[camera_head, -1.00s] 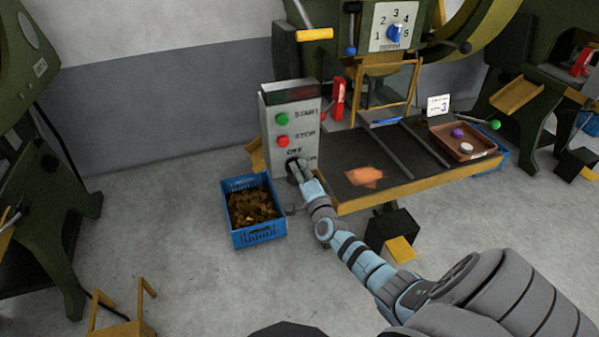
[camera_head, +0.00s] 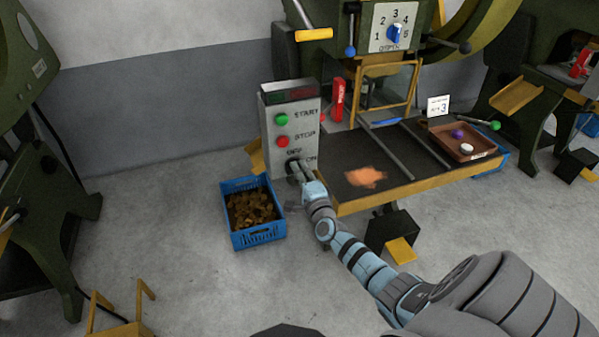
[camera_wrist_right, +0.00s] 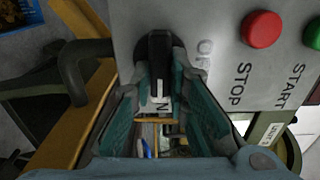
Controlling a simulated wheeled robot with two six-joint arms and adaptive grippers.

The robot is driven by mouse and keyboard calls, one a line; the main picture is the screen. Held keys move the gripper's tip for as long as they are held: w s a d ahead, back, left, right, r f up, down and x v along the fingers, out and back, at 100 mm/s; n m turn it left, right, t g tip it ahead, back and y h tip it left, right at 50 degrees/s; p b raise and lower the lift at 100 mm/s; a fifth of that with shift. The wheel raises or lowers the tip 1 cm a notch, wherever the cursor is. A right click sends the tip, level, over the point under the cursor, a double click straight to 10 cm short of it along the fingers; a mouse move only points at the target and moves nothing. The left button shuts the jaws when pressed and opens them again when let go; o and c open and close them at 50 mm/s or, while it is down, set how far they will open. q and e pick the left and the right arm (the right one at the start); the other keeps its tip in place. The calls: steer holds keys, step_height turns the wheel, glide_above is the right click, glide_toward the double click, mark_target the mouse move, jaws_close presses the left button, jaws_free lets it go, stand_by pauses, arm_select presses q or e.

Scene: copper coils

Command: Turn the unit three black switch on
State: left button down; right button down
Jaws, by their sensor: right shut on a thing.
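The black switch (camera_wrist_right: 158,52) is low on the grey control box (camera_head: 268,131), below the green START and red STOP buttons. In the right wrist view its handle stands upright in the picture, with a white mark at its lower end, next to a letter N. The OFF lettering is to its right there. My right gripper (camera_head: 293,165) is at the switch, and its fingers (camera_wrist_right: 156,88) are shut on the handle, one on each side. In the head view the gripper hides most of the switch. My left gripper is not in view.
A blue crate (camera_head: 227,214) of copper-brown pieces stands on the floor left of my right arm. The press table (camera_head: 400,188) is to the right, with a brown tray (camera_head: 478,156) and a card numbered 3 (camera_head: 438,106). A red handle (camera_head: 338,100) stands beside the box.

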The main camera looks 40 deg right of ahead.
steer(key=c, duration=1.6)
jaws_free()
steer(key=shift+o, duration=0.2)
steer(key=v, duration=1.2)
